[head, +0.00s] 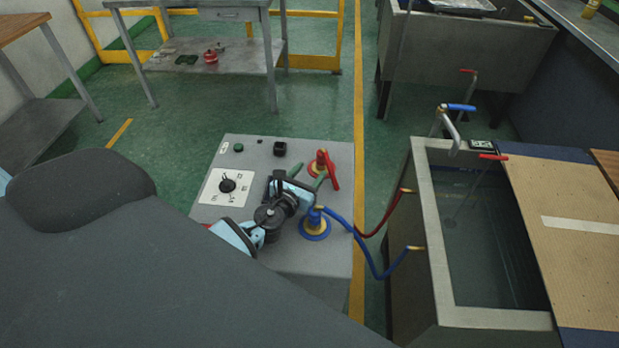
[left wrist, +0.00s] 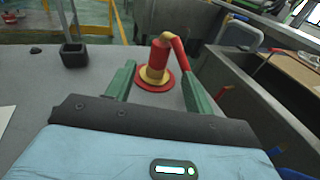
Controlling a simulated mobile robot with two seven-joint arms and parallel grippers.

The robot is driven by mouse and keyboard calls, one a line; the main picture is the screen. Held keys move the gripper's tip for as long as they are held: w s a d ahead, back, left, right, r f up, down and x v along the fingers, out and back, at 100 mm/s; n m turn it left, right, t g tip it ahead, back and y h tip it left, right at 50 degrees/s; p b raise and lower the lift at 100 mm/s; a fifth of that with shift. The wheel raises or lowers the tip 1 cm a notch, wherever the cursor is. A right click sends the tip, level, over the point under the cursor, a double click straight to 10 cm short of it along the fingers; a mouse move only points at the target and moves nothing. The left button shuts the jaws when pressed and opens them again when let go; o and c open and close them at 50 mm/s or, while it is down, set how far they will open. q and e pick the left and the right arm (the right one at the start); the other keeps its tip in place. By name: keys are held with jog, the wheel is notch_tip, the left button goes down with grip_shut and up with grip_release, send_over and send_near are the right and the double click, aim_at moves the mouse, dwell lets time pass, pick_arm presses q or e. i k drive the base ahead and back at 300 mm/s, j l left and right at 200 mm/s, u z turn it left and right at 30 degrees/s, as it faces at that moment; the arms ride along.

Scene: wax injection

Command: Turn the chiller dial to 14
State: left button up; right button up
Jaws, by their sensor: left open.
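The chiller (head: 255,155) is a grey box with a sloping top. Its black dial (head: 227,186) sits on a white scale plate (head: 212,193) at the left of the top. The scale marks are too small to read surely. My left gripper (head: 309,175) is open and empty over the right part of the top, right of the dial and apart from it. In the left wrist view, its green fingers (left wrist: 157,75) point toward a red fitting (left wrist: 158,55) with a yellow collar, which shows beyond them. Only an edge of the white plate (left wrist: 5,118) shows there; the dial is outside that view.
On the chiller are a red valve (head: 333,170), a blue fitting (head: 315,227), a green button (head: 239,148) and a black square part (head: 280,148). Red and blue hoses (head: 369,262) run right to a water tank (head: 428,240). Green floor lies behind the chiller.

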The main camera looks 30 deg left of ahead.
aim_at(227, 184)
jog(key=k+j, duration=0.1)
jog(key=j, duration=0.3)
jog(key=k+j, duration=0.15)
jog(key=j, duration=0.2)
jog(key=k+j, duration=0.1)
jog(key=j, duration=0.3)
